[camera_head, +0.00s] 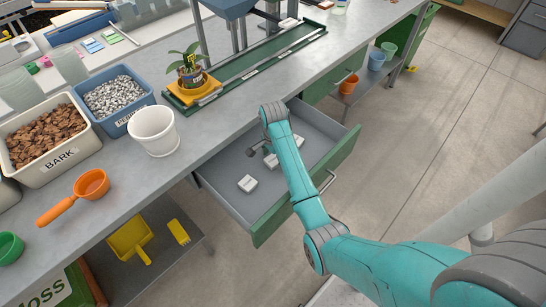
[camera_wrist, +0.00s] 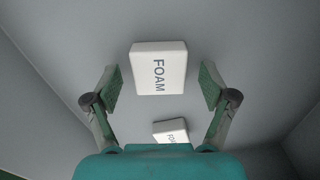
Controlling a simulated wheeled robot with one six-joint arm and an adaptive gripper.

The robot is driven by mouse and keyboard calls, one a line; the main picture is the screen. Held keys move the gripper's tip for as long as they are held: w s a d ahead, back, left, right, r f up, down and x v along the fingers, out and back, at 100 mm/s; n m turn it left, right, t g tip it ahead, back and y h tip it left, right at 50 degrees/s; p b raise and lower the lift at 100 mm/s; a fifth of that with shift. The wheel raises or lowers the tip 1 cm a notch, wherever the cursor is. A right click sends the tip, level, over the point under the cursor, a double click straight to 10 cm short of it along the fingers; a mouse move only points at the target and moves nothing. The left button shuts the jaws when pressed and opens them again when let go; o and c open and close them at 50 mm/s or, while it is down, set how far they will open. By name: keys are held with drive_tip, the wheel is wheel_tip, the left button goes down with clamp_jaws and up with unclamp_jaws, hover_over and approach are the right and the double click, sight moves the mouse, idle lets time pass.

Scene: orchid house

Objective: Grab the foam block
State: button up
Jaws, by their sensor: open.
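A white foam block (camera_wrist: 158,68) marked FOAM lies on the grey drawer floor in the wrist view, ahead of and between my fingers. A second white foam block (camera_wrist: 171,131) lies nearer, partly hidden by my gripper's teal body. My gripper (camera_wrist: 160,88) is open, with one green-padded finger on each side and nothing held. In the head view a foam block (camera_head: 247,183) shows in the left part of the open drawer (camera_head: 223,203). Another foam block (camera_head: 271,160) shows beside my teal arm. My arm hides part of the drawer and most of my gripper.
The drawer's green front (camera_head: 305,192) and grey walls surround the blocks. Above it, the bench (camera_head: 205,140) carries a white pot (camera_head: 154,130), a bark bin (camera_head: 44,142), a perlite bin (camera_head: 116,100) and a potted orchid (camera_head: 190,72). The floor to the right is mostly clear.

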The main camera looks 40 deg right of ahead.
drive_tip(key=shift+f, duration=0.1)
drive_tip(key=c, duration=0.8)
